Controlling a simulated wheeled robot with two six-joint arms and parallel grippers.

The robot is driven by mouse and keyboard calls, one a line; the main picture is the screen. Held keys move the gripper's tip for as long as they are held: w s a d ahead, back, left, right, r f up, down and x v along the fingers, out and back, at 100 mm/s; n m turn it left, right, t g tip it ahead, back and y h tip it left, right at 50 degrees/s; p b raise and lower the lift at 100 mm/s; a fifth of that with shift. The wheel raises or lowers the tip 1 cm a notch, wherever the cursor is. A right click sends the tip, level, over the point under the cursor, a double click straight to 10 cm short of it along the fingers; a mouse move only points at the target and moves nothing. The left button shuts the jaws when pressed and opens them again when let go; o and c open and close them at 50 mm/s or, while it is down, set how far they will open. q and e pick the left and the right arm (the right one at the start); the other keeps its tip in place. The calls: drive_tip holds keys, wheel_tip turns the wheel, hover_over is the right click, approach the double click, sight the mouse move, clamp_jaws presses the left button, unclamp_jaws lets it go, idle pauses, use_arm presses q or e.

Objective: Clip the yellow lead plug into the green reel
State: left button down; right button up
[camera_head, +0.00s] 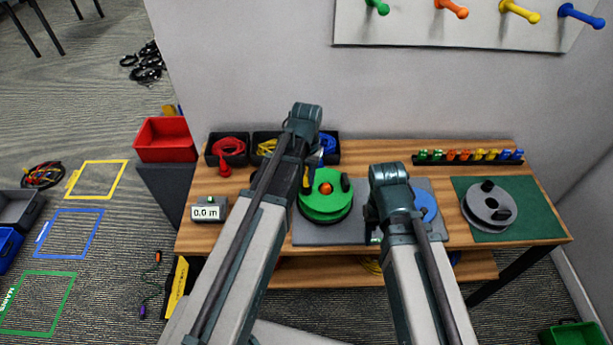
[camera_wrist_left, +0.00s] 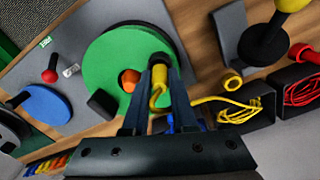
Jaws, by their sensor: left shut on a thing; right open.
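The green reel (camera_head: 338,207), with an orange hub and a black block on it, lies on a grey mat. It also shows in the left wrist view (camera_wrist_left: 108,62). My left gripper (camera_head: 306,182) is low at the reel's left-back edge. In the left wrist view its fingers (camera_wrist_left: 158,84) are shut on the yellow lead plug (camera_wrist_left: 158,94), above or at the green disc; contact is unclear. A yellow lead (camera_wrist_left: 205,101) runs towards the black bin with yellow cable (camera_head: 266,147). My right gripper (camera_head: 374,225) is open beside the blue reel (camera_head: 427,207); its fingertips are mostly hidden.
Black bins with red cable (camera_head: 229,148) and blue cable (camera_head: 328,144) stand along the back. A meter (camera_head: 208,211) reads 0.0 m at the left. A grey reel (camera_head: 488,207) lies on a green mat (camera_head: 540,220). A rack of coloured plugs (camera_head: 470,158) stands behind.

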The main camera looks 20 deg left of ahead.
use_arm(q)
drive_tip(key=shift+f, duration=0.2)
idle(0.3)
idle(0.3)
drive_tip(key=c, duration=0.6)
unclamp_jaws()
drive_tip(key=shift+c, duration=0.2)
drive_tip(key=shift+r, duration=0.1)
wheel_tip(320, 180, up, 14)
drive_tip(key=p, duration=1.4)
drive_tip(key=s+d+f+m+y+b, duration=0.1)
drive_tip(key=s+d+f+b, duration=0.4)
drive_tip(key=s+d, duration=0.5)
drive_tip(key=s+m+b, duration=0.1)
drive_tip(key=s, duration=0.3)
drive_tip(key=shift+s+d+f+m, duration=0.15)
drive_tip(key=shift+d+f+m, duration=0.15)
drive_tip(key=shift+f, duration=0.1)
